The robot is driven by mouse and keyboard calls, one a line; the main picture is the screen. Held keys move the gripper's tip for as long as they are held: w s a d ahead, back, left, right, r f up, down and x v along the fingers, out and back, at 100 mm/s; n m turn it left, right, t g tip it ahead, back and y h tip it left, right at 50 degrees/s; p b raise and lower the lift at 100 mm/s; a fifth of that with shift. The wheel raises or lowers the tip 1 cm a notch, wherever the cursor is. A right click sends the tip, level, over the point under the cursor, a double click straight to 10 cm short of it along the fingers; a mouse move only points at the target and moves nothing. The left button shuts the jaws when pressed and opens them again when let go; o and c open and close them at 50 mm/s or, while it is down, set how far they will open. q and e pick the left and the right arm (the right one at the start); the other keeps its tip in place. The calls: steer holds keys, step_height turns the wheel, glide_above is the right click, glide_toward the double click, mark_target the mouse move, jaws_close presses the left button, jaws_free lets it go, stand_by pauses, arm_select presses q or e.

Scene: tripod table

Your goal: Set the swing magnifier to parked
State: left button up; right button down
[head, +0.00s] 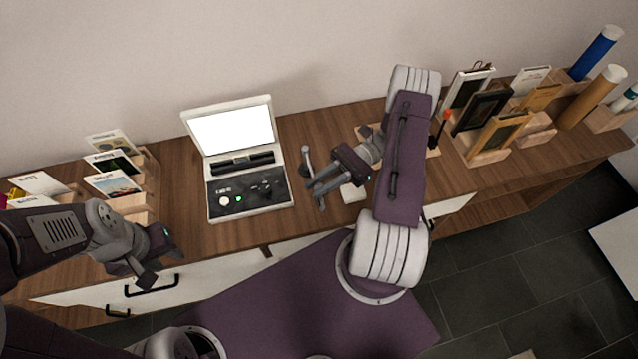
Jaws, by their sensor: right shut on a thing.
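The swing magnifier (305,158) appears as a small grey upright piece with a rounded top, just right of the open case. Its lens is not clear to me, and my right gripper hides its lower part. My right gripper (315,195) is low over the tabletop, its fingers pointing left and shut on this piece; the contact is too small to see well. My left gripper (162,266) hangs over the front edge of the table at left, fingers apart and empty.
The open case (252,197) has a bright lid panel and a dark control panel. A white block (352,193) lies beside my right gripper. Framed pictures (482,110) and tubes (597,53) stand at right, cards (113,184) at left. Bare wood lies left of the case.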

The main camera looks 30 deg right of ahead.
steer(key=shift+r, duration=0.15)
steer(key=c, duration=1.4)
jaws_free()
steer(key=shift+d, duration=0.1)
steer(key=shift+o, duration=0.2)
steer(key=shift+d, duration=0.1)
steer(key=w+d+b, duration=0.1)
steer(key=d+b, duration=0.1)
steer(key=d, duration=0.5)
steer(key=shift+d, duration=0.2)
